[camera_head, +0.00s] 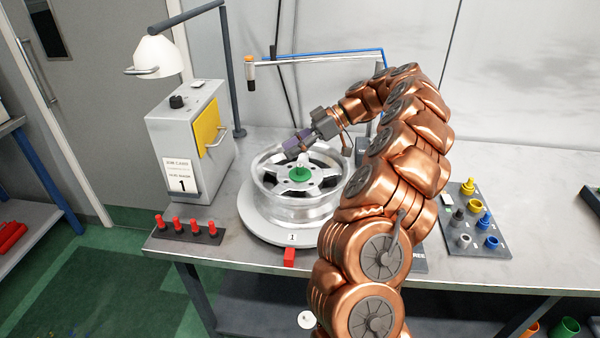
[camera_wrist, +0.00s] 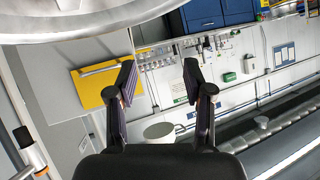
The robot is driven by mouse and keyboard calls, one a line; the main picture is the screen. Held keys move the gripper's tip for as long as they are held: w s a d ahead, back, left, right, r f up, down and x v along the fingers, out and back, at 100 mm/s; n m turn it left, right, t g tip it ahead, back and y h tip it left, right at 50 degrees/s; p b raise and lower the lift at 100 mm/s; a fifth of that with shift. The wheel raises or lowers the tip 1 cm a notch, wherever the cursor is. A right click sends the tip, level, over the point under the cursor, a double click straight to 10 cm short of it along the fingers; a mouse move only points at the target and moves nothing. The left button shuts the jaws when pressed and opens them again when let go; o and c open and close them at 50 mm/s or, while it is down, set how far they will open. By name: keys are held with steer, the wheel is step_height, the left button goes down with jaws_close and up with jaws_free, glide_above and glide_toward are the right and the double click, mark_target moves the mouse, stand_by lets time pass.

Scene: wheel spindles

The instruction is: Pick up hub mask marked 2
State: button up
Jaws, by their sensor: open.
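Several peg-like pieces, possibly hub masks, stand on a dark tray (camera_head: 476,246) at the right of the bench in the head view. They include a yellow piece (camera_head: 467,187), a blue piece (camera_head: 485,221), a dark piece (camera_head: 458,214) and a grey piece (camera_head: 464,240). Their marks are too small to read, so I cannot tell which is marked 2. A green piece (camera_head: 300,174) sits at the centre of the wheel. My gripper (camera_head: 296,145) is above the wheel's back part, far left of the tray. In the wrist view, its fingers (camera_wrist: 160,76) are apart with nothing between them.
The silver wheel (camera_head: 275,205) rests on a round turntable marked 1. A grey box (camera_head: 183,140) with a yellow panel and a lamp (camera_head: 155,55) stand left. A rack of red pegs (camera_head: 189,230) lies front left. My arm hides the bench between wheel and tray.

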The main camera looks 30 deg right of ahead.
steer(key=t, duration=0.2)
glide_toward(302, 165)
steer(key=shift+w+a+n+h, duration=0.3)
steer(key=shift+a+h, duration=0.1)
steer(key=shift+a, duration=0.2)
steer(key=shift+p+x, duration=0.55)
steer(key=shift+x, duration=0.65)
steer(key=shift+p+x, duration=1.55)
steer(key=shift+x, duration=0.55)
steer(key=shift+w+a+f, duration=0.1)
steer(key=shift+a+f, duration=0.25)
steer(key=shift+a, duration=0.05)
jaws_close()
